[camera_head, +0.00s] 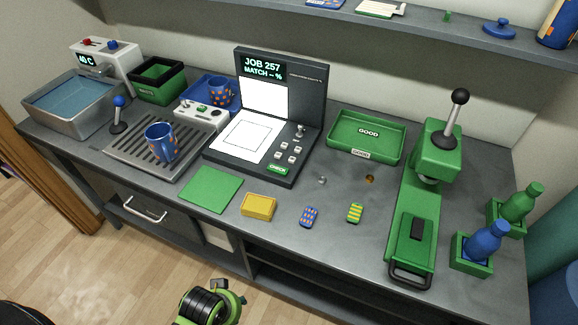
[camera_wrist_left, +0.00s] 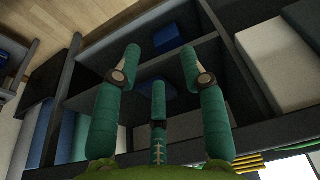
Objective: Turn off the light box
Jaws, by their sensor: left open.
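The light box (camera_head: 290,112) stands on the workbench as a dark open case. Its display reads "JOB 257 MATCH -- %". White panels are bright in its lid (camera_head: 264,97) and on its base (camera_head: 246,137). A small lever switch (camera_head: 300,131), several white buttons (camera_head: 288,153) and a green CHECK button (camera_head: 278,169) are on the base's right side. My left gripper (camera_wrist_left: 160,66) shows in the left wrist view with its green fingers spread and nothing between them. It faces shelves, away from the light box. My right gripper is not in view.
A drip tray with a blue mug (camera_head: 160,142) is left of the light box. A green GOOD tray (camera_head: 366,137) and a green lever press (camera_head: 417,210) are right. A green mat (camera_head: 211,189), yellow block (camera_head: 259,206) and two small patterned pieces lie in front. A shelf (camera_head: 440,35) overhangs behind.

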